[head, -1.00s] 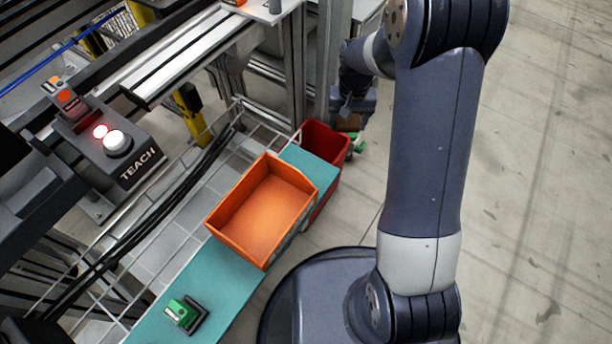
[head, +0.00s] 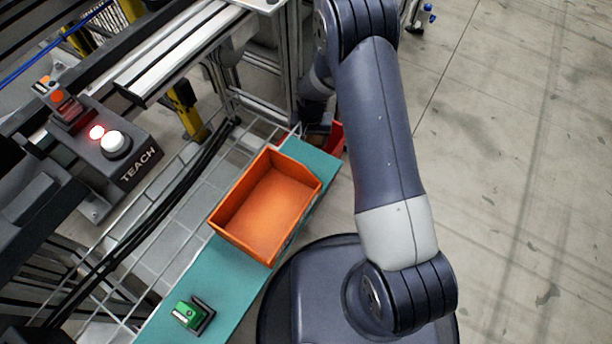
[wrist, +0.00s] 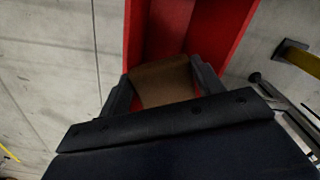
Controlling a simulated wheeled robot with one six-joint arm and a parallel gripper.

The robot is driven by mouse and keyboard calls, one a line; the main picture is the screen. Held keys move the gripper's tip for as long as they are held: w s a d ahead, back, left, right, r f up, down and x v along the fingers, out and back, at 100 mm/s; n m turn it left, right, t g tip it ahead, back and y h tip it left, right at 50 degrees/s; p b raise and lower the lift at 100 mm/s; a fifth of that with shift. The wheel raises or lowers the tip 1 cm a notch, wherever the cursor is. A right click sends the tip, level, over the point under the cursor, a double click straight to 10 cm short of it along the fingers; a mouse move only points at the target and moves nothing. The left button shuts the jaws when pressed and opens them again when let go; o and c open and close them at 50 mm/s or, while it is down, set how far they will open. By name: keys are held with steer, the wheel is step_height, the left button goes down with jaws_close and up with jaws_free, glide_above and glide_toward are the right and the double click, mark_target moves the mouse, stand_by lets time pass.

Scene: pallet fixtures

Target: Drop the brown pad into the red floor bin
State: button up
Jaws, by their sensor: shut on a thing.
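The brown pad (wrist: 163,83) is between the two fingers of my gripper (wrist: 160,86) in the wrist view. My gripper is shut on it. The red floor bin (wrist: 185,30) lies behind the pad in the wrist view, with its red walls around and beyond the pad. I cannot tell whether the pad is above the rim or inside it. In the head view only a small part of the red bin (head: 337,137) shows, past the end of the teal shelf.
An orange open bin (head: 265,205) sits on the teal shelf (head: 210,285). A green block in a dark holder (head: 193,315) is nearer on the shelf. A TEACH box (head: 115,150) and metal frame stand at left. The floor at right is clear.

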steer(key=shift+f+b, duration=0.3)
steer(key=shift+f, duration=0.6)
steer(key=o, duration=1.1)
steer(key=shift+c, duration=0.2)
steer(key=shift+r, duration=0.1)
step_height(320, 180, up, 11)
steer(key=p, duration=0.3)
steer(key=shift+f, duration=0.2)
